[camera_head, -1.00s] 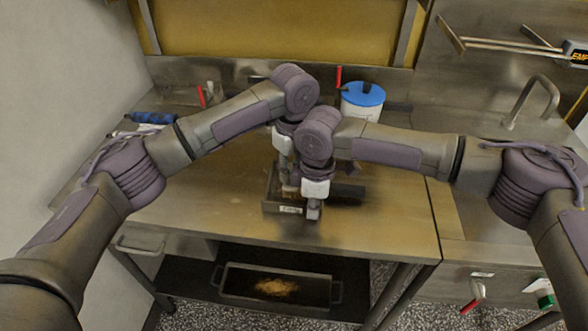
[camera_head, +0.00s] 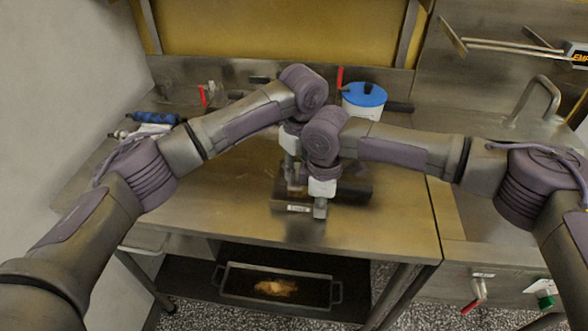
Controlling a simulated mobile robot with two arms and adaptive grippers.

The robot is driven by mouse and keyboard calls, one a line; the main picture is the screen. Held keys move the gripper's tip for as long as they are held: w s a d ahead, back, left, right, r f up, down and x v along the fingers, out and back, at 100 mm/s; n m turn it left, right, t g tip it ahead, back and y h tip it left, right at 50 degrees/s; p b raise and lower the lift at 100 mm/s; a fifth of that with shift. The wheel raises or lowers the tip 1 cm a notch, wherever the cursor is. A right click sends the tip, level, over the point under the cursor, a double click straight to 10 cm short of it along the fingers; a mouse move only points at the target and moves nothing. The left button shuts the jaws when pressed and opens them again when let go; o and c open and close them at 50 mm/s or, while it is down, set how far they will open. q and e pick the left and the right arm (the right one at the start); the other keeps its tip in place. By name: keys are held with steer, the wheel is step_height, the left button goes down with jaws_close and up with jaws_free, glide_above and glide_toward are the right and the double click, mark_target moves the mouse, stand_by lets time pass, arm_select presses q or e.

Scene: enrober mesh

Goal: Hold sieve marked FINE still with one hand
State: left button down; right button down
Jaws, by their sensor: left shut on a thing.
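The sieve (camera_head: 281,190) is a low, dark, box-like frame on the steel table, with a small pale label (camera_head: 298,208) on its front. The label's lettering is too small to read surely. My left gripper (camera_head: 294,190) points down at the sieve's left part and is shut on it. My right gripper (camera_head: 320,213) points down at the front of the sieve, just right of the label. Its fingers are too small and overlapped to tell whether they are open. My wrists hide much of the sieve's middle and back.
The steel table (camera_head: 215,205) is clear at left and front. A blue-lidded white tub (camera_head: 362,100) stands at the back. Blue-handled tools (camera_head: 152,118) lie at back left. A tray (camera_head: 275,286) with brown crumbs sits on the lower shelf. A tap (camera_head: 540,95) is at right.

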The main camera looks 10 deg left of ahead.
arm_select(q)
steer(key=d, duration=0.2)
steer(key=shift+s+d, duration=0.35)
steer(key=shift+s, duration=0.05)
steer(key=shift+w+a+r, duration=0.1)
steer(key=shift+a, duration=2)
steer(key=shift+d, duration=2.1)
steer(key=shift+a, duration=2.2)
steer(key=shift+w+r, duration=0.1)
steer(key=shift+r, duration=2.9)
